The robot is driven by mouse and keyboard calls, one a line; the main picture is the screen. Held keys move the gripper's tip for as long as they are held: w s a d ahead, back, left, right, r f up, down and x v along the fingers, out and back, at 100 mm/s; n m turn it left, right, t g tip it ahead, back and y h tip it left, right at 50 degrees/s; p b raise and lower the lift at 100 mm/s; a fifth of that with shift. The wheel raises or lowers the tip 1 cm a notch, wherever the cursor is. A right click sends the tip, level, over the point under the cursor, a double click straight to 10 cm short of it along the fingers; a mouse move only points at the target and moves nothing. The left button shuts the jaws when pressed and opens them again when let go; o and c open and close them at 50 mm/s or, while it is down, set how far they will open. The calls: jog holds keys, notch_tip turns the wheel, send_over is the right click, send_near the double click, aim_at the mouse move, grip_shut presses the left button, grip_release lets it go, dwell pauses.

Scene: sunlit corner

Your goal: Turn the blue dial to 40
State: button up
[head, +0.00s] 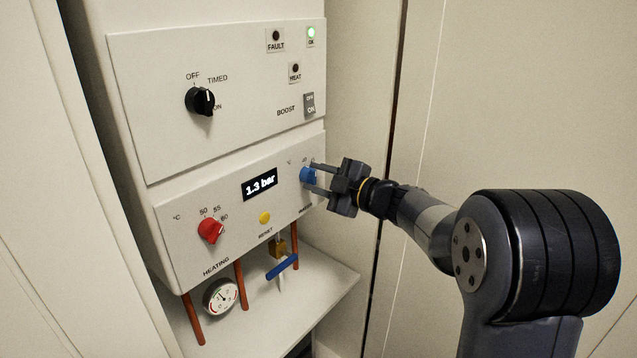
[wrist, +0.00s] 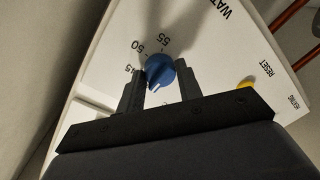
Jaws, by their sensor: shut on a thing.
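The blue dial (head: 307,175) sits at the right end of the lower panel of the white unit. My gripper (head: 313,177) reaches it from the right, with one finger above and one below the dial. In the wrist view, the blue dial (wrist: 159,71) stands between the two dark fingers, and the gripper is shut on it. The numbers 45, 50 and 55 show around it in that view, with 45 partly beside the left finger. A 40 mark is not visible. I cannot read clearly which number the dial's pointer marks.
A red heating dial (head: 210,230), a yellow reset button (head: 264,217) and a display (head: 259,184) reading 1.3 bar share the lower panel. A black selector (head: 199,101) is above. Copper pipes, a gauge (head: 221,296) and a blue-handled valve (head: 282,267) are below.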

jog(key=shift+r+n, duration=0.1)
jog(key=shift+n, duration=0.2)
jog(key=o, duration=1)
jog(key=shift+c, duration=0.2)
jog(key=shift+d, duration=0.1)
jog(key=v, duration=1)
jog(key=shift+s+d+b, duration=0.25)
jog(key=shift+s+b, duration=0.05)
